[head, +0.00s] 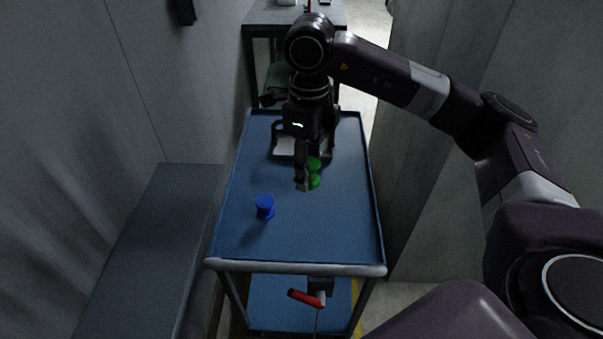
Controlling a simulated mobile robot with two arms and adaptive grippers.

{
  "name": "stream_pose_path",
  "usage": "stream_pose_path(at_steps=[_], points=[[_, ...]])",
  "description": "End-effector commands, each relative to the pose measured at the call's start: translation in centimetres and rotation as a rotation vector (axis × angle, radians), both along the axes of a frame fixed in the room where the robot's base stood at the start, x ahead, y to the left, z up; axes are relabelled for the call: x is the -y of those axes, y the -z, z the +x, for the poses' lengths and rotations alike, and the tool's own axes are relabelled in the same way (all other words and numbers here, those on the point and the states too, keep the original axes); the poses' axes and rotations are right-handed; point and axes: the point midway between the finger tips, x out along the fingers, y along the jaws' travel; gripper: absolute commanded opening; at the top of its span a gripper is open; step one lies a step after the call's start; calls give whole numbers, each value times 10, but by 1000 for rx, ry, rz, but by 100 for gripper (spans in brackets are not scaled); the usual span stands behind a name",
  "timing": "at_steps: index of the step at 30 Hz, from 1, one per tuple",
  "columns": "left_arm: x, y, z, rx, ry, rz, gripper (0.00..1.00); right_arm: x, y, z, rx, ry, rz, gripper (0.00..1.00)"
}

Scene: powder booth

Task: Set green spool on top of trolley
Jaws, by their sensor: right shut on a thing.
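The green spool (314,181) is in the head view, partly hidden behind the fingers of my right gripper (303,182). My right gripper points down and is shut on the green spool over the middle of the trolley's top. The trolley (340,228) has a blue top with a raised rim and a pale front bar. I cannot tell whether the spool touches the top or is held just above it. My left gripper is not in view.
A blue spool (265,207) stands on the trolley's top, left of the green one. A red-handled tool (306,298) shows at the lower shelf. A grey bench (150,240) is on the left, a table (270,14) behind. The top's front right is clear.

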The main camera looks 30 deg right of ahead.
Motion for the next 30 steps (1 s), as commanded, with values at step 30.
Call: stream_pose_path(at_steps=[30], points=[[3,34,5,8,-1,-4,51,69,15,43,-2,2041,-2,8]])
